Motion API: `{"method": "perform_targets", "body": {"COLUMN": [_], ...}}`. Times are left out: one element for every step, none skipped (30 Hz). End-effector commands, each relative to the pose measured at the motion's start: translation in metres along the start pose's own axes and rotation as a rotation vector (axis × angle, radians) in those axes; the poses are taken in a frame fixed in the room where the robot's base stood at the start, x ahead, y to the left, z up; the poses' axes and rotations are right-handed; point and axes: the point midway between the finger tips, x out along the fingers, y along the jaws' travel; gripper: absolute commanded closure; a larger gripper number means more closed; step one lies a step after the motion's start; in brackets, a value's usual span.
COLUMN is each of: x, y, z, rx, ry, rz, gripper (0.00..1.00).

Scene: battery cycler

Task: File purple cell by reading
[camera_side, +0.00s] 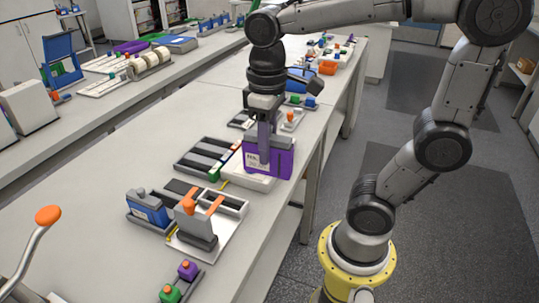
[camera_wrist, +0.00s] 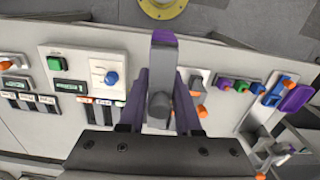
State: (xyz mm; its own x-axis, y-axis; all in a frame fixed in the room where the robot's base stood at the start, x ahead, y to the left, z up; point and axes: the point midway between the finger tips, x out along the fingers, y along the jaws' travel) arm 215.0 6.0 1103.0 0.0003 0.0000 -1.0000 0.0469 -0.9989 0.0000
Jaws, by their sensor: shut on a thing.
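The purple cell (camera_side: 281,160) is upright and has a white label on its front; the label's writing is too small to read. My gripper (camera_side: 264,145) is shut on it from above. The cell is at the white pad (camera_side: 250,182) near the table's right edge; I cannot tell if it touches the pad. In the wrist view, the dark fingers and purple surfaces fill the middle and hide what lies beneath. Dark slotted racks (camera_side: 205,157) lie just left of the cell. A panel with a green button (camera_wrist: 57,64) and a small dark display (camera_wrist: 70,86) shows in the wrist view.
A blue cell (camera_side: 150,207) stands in a dark tray at the front left. Beside it is a grey fixture (camera_side: 197,222) with orange parts. A purple button (camera_side: 187,269) and green button (camera_side: 170,293) are at the front.

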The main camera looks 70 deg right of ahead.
Motion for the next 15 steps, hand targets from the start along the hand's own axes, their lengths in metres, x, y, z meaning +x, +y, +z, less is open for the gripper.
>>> {"method": "perform_targets", "body": {"x": [-0.008,-0.011,-0.017,-0.020,-0.022,-0.026,-0.027,-0.029,-0.029,-0.030,-0.029,-0.028,-0.027,-0.025,-0.022], "y": [0.001,0.002,0.004,0.005,0.007,0.010,0.012,0.014,0.017,0.020,0.023,0.027,0.030,0.033,0.038], "z": [-0.015,-0.025,-0.039,-0.049,-0.060,-0.074,-0.084,-0.094,-0.108,-0.118,-0.128,-0.141,-0.151,-0.161,-0.173], "rx": [-0.008,-0.014,-0.021,-0.024,-0.028,-0.032,-0.033,-0.034,-0.036,-0.037,-0.037,-0.035,-0.035,-0.035,-0.033], "ry": [0.002,0.001,0.001,0.000,-0.001,0.001,0.001,0.000,0.000,0.000,0.000,0.000,0.000,-0.001,-0.001], "rz": [0.000,0.000,0.000,0.000,0.000,0.000,0.000,0.000,0.000,0.000,0.000,0.000,0.000,0.000,0.000], "gripper": [1.00,1.00,1.00,1.00,1.00,1.00,1.00,1.00,1.00,1.00,1.00,1.00,1.00,1.00,1.00]}}
